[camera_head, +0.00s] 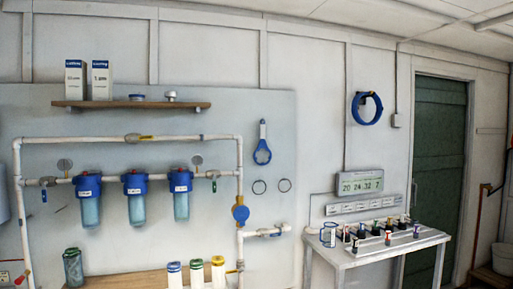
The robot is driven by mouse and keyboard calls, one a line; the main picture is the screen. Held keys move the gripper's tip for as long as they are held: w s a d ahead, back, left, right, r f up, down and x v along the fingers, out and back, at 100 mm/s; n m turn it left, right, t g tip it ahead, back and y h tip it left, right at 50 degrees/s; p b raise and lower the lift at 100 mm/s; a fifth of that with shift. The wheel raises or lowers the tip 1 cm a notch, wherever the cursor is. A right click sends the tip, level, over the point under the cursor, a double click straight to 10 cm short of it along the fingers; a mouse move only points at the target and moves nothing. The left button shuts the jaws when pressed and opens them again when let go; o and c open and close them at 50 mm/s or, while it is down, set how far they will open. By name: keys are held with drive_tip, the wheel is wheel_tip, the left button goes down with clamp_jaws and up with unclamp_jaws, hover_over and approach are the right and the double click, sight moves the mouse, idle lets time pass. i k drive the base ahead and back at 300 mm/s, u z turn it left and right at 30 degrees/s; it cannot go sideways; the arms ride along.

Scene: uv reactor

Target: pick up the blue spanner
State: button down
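The blue spanner (262,146) hangs upright on the grey wall panel, right of the filter housings. Its handle points up and its ring end is at the bottom. It looks clear of other things, with two dark rings just below it. My gripper is not in this view.
Three blue filter housings (135,197) hang from white pipework left of the spanner. A shelf (190,105) with boxes is above them. A low wooden bench (130,282) holds several cylinders. A white table (365,252) with small bottles stands at the right, by a green door (438,150).

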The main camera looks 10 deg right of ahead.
sight(262, 143)
drive_tip(key=i, duration=0.75)
drive_tip(key=z, duration=0.05)
drive_tip(key=k, duration=1.35)
drive_tip(key=u, duration=0.5)
drive_tip(key=i, duration=1)
drive_tip(key=u, duration=0.25)
